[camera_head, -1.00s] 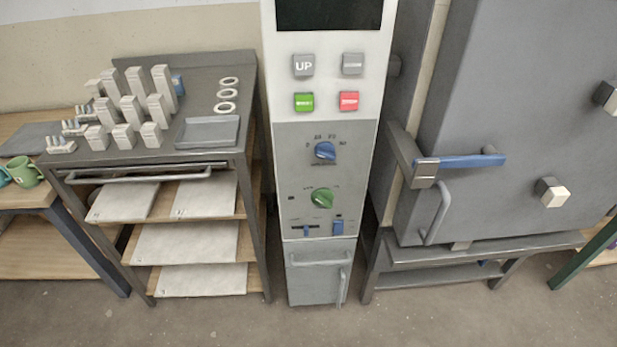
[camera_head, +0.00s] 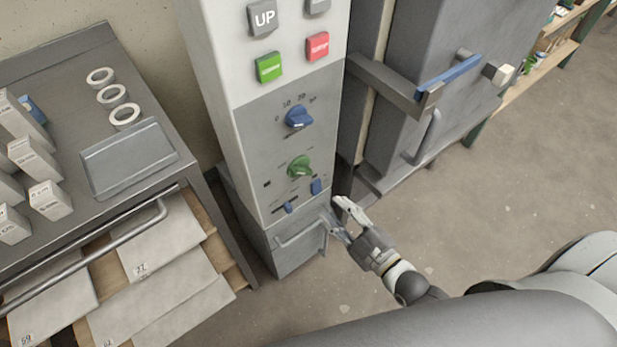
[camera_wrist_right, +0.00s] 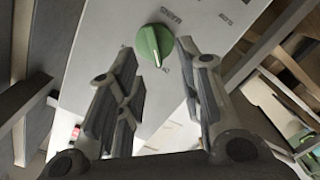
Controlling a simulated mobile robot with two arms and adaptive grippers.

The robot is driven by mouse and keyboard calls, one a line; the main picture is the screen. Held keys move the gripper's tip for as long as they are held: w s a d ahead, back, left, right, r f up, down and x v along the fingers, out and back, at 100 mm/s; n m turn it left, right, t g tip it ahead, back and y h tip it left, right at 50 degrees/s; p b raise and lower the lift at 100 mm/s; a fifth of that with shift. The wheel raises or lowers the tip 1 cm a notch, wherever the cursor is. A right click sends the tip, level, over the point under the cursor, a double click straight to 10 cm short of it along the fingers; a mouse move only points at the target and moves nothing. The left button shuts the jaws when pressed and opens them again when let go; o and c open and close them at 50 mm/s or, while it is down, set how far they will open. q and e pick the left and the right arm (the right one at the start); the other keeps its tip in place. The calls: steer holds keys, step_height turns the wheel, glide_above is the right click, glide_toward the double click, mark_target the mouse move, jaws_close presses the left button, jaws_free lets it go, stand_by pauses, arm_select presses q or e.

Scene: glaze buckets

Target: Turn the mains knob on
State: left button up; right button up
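The green knob (camera_head: 300,166) is on the grey front panel of the tall control cabinet, below a blue dial (camera_head: 298,117). My right gripper (camera_head: 343,215) is in front of the cabinet, below and right of the green knob. In the right wrist view its fingers are open and empty, with the knob beyond and between the tips, apart from them. My left gripper is not in view.
Green (camera_head: 269,67) and red (camera_head: 317,46) buttons sit above the blue dial. A kiln (camera_head: 400,110) with a blue-handled latch stands to the right. A rack with a tray (camera_head: 130,158) stands left.

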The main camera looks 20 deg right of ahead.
mark_target(304, 173)
steer(key=shift+t+y, duration=0.3)
steer(key=x, duration=0.3)
steer(key=r+x, duration=0.1)
steer(key=x, duration=0.2)
steer(key=r+x, duration=0.1)
steer(key=x, duration=0.3)
steer(key=shift+a+p, duration=0.3)
steer(key=shift+w+a, duration=0.15)
steer(key=shift+w, duration=0.25)
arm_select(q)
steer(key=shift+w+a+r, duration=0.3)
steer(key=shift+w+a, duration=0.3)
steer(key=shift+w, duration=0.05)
arm_select(e)
steer(key=shift+w, duration=0.1)
steer(key=shift+c, duration=0.4)
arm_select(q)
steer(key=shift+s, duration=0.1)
arm_select(e)
jaws_close()
